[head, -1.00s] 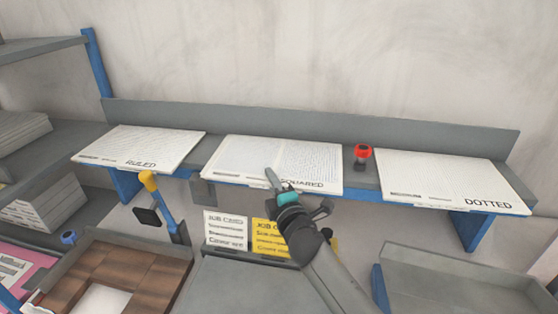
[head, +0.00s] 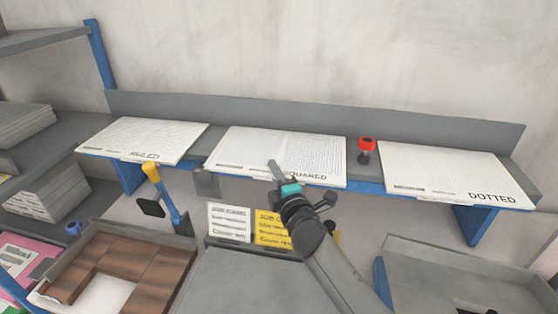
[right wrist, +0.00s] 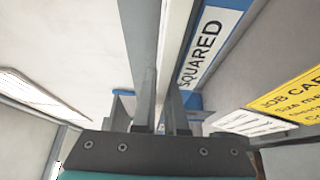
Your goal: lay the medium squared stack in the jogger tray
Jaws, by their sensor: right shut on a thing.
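The squared stack (head: 280,153) is a white pad of paper lying on the grey shelf, between the ruled and dotted stacks. My right gripper (head: 276,172) is at its front edge, near the word SQUARED. In the right wrist view the gripper (right wrist: 162,105) is shut on the pale edge of the stack (right wrist: 176,40), one finger on each side. The stack still rests on the shelf. A shallow grey tray (head: 400,250) at the lower right may be the jogger tray; I cannot be sure. My left gripper is not in view.
The ruled stack (head: 150,138) lies left and the dotted stack (head: 450,172) right. A red-topped stamp-like object (head: 366,148) stands beside the squared stack. Below are job cards (head: 272,228), a yellow-handled tool (head: 152,174) and a tray of brown blocks (head: 190,262).

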